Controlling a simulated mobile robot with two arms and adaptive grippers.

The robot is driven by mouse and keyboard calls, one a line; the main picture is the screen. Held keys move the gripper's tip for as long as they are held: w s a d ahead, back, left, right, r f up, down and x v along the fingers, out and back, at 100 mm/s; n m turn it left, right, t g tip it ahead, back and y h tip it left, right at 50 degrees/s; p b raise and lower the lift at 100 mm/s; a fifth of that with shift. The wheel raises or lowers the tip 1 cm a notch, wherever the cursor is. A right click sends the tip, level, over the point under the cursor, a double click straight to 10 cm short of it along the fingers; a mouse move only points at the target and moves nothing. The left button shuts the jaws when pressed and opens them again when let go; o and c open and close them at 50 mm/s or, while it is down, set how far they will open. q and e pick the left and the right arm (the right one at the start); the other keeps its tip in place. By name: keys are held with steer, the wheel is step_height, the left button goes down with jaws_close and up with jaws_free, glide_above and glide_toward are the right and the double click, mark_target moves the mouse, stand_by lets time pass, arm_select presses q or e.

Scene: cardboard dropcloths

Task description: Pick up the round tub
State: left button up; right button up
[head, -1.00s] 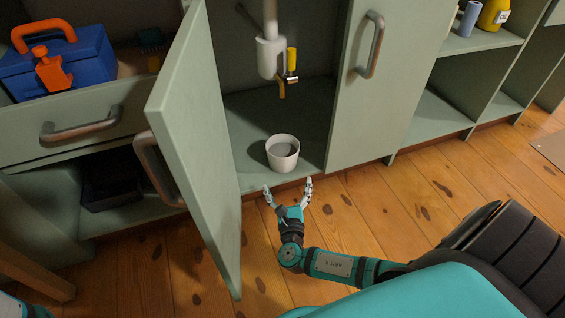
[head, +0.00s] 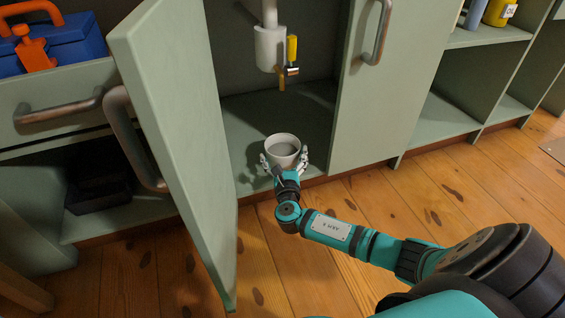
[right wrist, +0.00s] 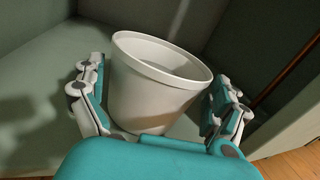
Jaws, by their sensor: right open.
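The round tub (head: 283,148) is white and open-topped. It stands upright on the cabinet floor, under the pipe. My right gripper (head: 284,160) is open, with one finger on each side of the tub. In the right wrist view the tub (right wrist: 150,88) sits between the two spread fingers (right wrist: 158,105). A small gap seems to show at the left finger; I cannot tell whether the right finger touches the tub. The tub's lower front is hidden behind my gripper's palm. My left gripper is not in view.
An open cabinet door (head: 180,140) stands just left of my right arm. A closed door (head: 380,100) is on the right. A white pipe with a yellow-handled tap (head: 291,50) hangs above the tub. A blue toolbox (head: 60,45) sits at upper left. Wooden floor (head: 420,205) is clear at right.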

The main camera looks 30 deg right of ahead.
steer(key=shift+c, duration=0.4)
steer(key=shift+r, duration=0.1)
steer(key=c, duration=1.4)
steer(key=shift+c, duration=0.2)
steer(key=shift+r, duration=0.1)
